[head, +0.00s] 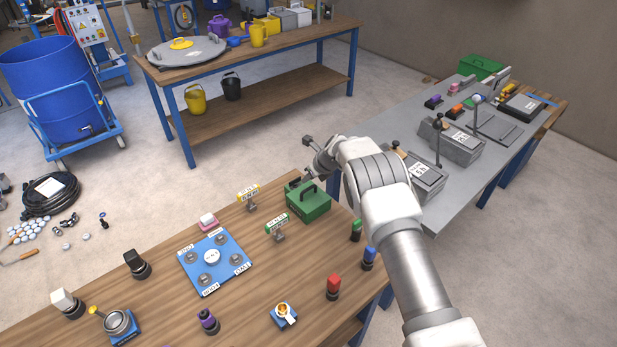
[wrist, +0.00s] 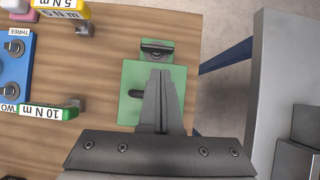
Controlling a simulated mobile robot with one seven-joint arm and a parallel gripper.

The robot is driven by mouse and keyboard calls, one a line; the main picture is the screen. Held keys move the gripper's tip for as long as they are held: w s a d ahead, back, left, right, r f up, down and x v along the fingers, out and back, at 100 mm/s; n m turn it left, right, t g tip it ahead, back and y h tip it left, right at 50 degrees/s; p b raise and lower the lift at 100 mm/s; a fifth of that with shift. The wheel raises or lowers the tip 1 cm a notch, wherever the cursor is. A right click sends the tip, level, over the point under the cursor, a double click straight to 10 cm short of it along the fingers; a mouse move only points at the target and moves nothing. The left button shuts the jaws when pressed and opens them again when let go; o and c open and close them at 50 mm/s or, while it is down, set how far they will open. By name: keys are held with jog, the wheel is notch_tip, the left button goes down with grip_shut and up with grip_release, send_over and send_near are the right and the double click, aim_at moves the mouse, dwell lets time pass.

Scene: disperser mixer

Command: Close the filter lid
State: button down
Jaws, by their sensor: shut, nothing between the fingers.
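A green box (head: 308,206) with a black handle on top stands near the back right edge of the wooden bench. It also shows in the wrist view (wrist: 130,78). At its far side is a narrower green part with a dark handle (wrist: 157,50); it looks like a raised lid, but I cannot tell its exact angle. No part is clearly marked as the filter lid. My gripper (wrist: 160,76) is shut and empty above the green box, its fingers hiding part of the top. I cannot tell whether they touch it. In the head view my gripper (head: 314,168) is partly hidden by my arm.
Torque tags (head: 277,226) stand just left of the box, with a blue numbered plate (head: 232,262) beyond them. Green, blue and red-topped pieces (head: 333,285) stand in front. A grey table (head: 455,190) lies to the right, across a gap.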

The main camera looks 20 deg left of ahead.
jog(key=shift+r, duration=0.1)
jog(key=s+d+r+n+b, duration=0.1)
jog(key=s+d+r+n, duration=0.15)
jog(key=d+r, duration=0.5)
jog(key=s+d+r+n, duration=0.1)
jog(key=s+d+r, duration=0.3)
jog(key=r, duration=0.6)
jog(key=s+d+r+n+b, duration=0.1)
jog(key=s+d+r+n, duration=0.15)
jog(key=d+r, duration=0.5)
jog(key=s+d+r+n+t+h, duration=0.1)
jog(key=s+d+r+n+h, duration=0.1)
jog(key=s+d+r+n, duration=0.65)
jog(key=s+d+n+h, duration=0.1)
jog(key=s+d+n, duration=0.2)
jog(key=s, duration=0.5)
jog(key=s+d+r+n+t+h, duration=0.1)
jog(key=s+d+n, duration=0.2)
jog(key=s+d, duration=0.2)
jog(key=s+d+n+h, duration=0.1)
jog(key=s+d+n, duration=0.2)
jog(key=s, duration=0.8)
jog(key=shift+d+r+h, duration=0.35)
jog(key=shift+d+h, duration=0.05)
jog(key=shift+d, duration=0.55)
jog(key=shift+a+n, duration=0.15)
jog(key=shift+n, duration=0.1)
